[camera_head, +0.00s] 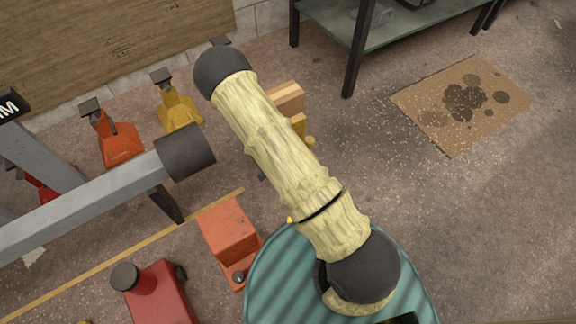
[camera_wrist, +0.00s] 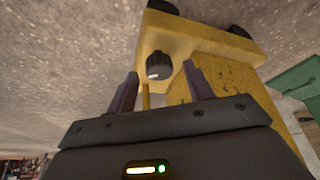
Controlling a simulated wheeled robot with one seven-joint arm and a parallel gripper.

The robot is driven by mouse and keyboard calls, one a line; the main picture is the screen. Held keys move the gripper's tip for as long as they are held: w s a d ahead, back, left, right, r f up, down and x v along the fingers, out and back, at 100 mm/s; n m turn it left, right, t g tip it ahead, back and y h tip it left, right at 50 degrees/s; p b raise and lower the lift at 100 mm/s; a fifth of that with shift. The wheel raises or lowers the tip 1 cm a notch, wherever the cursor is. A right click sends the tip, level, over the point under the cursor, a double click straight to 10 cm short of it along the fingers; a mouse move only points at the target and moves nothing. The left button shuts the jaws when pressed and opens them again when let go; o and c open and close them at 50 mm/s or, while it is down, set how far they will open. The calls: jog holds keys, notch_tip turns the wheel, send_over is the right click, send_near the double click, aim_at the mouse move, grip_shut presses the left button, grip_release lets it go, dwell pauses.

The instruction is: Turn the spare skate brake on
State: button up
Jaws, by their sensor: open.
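A yellow skate (camera_wrist: 195,45) with black wheels fills the upper middle of the wrist view. A black round knob (camera_wrist: 158,66) with a white mark on it is on its near face. My gripper (camera_wrist: 160,76) is open, its two fingertips to the left and right of the knob in the picture. I cannot tell whether they touch it. In the head view, part of a yellow thing (camera_head: 299,124) shows behind my arm, likely the same skate. My gripper is hidden there by my arm.
An orange skate (camera_head: 230,232) with a small dark knob (camera_head: 238,277) stands beside a yellow floor line. A red jack (camera_head: 160,292), a grey beam (camera_head: 90,210) and orange and yellow stands (camera_head: 178,108) are at left. The floor at right is clear around a stained cardboard sheet (camera_head: 440,110).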

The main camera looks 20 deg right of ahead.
jog(key=shift+w+d+f, duration=0.1)
jog(key=shift+w+f, duration=0.05)
jog(key=shift+f, duration=0.25)
jog(key=c, duration=1)
jog(key=shift+r, duration=0.1)
